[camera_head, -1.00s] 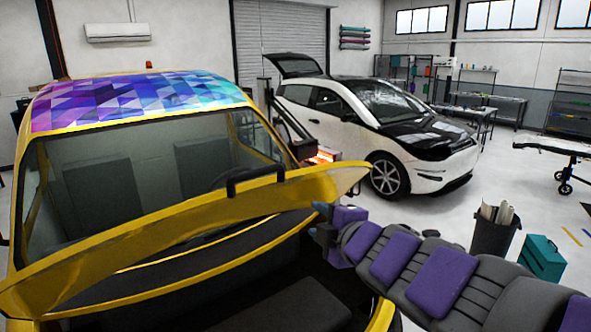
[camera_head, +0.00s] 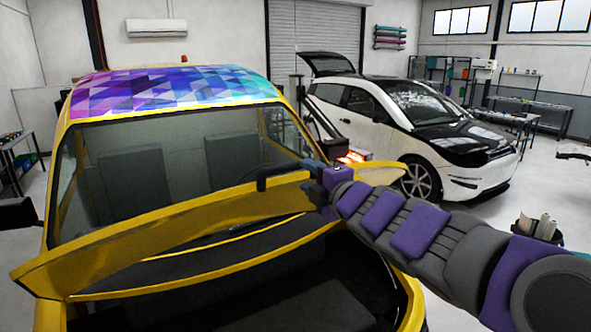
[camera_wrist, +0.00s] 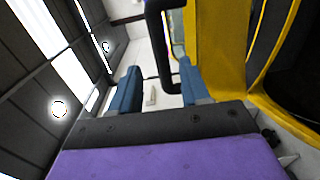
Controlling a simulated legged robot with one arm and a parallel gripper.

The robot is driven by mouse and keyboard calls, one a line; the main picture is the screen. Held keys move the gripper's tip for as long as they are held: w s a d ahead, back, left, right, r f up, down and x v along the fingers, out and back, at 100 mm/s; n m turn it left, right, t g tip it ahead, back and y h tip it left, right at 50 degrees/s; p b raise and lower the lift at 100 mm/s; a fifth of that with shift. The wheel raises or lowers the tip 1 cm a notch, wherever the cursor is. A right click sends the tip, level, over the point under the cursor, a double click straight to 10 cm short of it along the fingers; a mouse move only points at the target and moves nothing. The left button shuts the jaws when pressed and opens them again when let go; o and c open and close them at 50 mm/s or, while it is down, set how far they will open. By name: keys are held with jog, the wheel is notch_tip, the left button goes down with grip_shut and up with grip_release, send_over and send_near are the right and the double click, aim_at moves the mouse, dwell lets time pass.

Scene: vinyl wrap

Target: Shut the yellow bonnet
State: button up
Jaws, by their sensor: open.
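The yellow bonnet (camera_head: 190,226) stands raised over the open front bay of the yellow vehicle, with a gap below it. A black bar handle (camera_head: 285,175) is fixed on its outer face near the upper edge. My gripper (camera_head: 316,180) is at the right end of this handle, in front of the bonnet. In the wrist view my gripper (camera_wrist: 158,84) has its two blue fingers apart. The lower end of the handle (camera_wrist: 159,45) shows between them, and the yellow bonnet (camera_wrist: 216,45) is just to the right. Whether a finger touches the handle I cannot tell.
The vehicle's windscreen (camera_head: 180,165) and patterned roof (camera_head: 170,90) are behind the bonnet. The dark bay (camera_head: 300,300) is open below. A white and black car (camera_head: 440,130) stands at the back right. A bin with rolls (camera_head: 537,228) is at the right.

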aim_at(296, 168)
jog(key=w+a, duration=0.4)
jog(key=a, duration=0.1)
jog(key=shift+w+a+f, duration=0.25)
jog(key=shift+w+f, duration=0.05)
jog(key=shift+w, duration=0.05)
jog(key=shift+w+d+r+p, duration=0.1)
jog(key=shift+w+d+p, duration=0.25)
jog(key=shift+w, duration=0.3)
jog(key=shift+w+d, duration=0.25)
jog(key=shift+d, duration=0.2)
jog(key=shift+a, duration=1.15)
jog(key=c, duration=0.4)
jog(key=shift+d, duration=0.3)
grip_shut()
